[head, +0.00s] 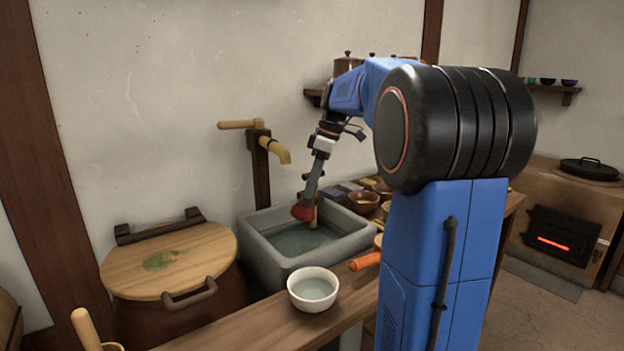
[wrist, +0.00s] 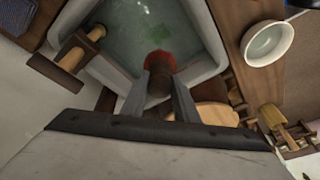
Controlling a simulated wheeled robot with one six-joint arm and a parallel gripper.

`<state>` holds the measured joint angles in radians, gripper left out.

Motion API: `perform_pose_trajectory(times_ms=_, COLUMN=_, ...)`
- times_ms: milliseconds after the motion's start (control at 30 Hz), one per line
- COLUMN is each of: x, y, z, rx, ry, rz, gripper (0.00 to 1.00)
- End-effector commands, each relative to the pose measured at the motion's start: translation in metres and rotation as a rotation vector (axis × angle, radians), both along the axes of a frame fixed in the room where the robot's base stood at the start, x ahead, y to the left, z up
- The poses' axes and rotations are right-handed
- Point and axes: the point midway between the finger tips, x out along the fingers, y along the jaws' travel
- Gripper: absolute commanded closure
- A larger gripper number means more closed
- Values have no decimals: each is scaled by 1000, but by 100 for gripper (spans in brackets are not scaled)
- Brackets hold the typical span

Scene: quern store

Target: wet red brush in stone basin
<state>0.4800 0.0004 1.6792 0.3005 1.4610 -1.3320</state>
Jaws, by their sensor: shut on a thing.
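My gripper (head: 308,200) is shut on the red brush (head: 302,212) and holds it over the stone basin (head: 262,248), near its back. In the wrist view, the gripper's two fingers (wrist: 160,82) close on the brush's dark handle, and its red head (wrist: 160,61) points toward the water. The grey basin holds pale greenish water (head: 300,240); its rim also shows in the wrist view (wrist: 205,35). The brush head looks close to the water, but I cannot tell whether it touches.
A wooden tap (head: 272,150) stands behind the basin. A white bowl of liquid (head: 314,291) sits on the wooden counter (head: 250,325) in front, near an orange handle (head: 365,261). A lidded barrel (head: 205,250) is at left, and brown bowls (head: 363,201) are right of the basin.

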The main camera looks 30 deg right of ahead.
Motion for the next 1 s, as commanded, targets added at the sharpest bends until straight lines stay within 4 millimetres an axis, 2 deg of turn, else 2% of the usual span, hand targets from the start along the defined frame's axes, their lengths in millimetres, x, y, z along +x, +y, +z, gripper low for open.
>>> perform_pose_trajectory(times_ms=1000, x=0, y=0, z=-82, rx=0, ry=2, rz=-1, gripper=91)
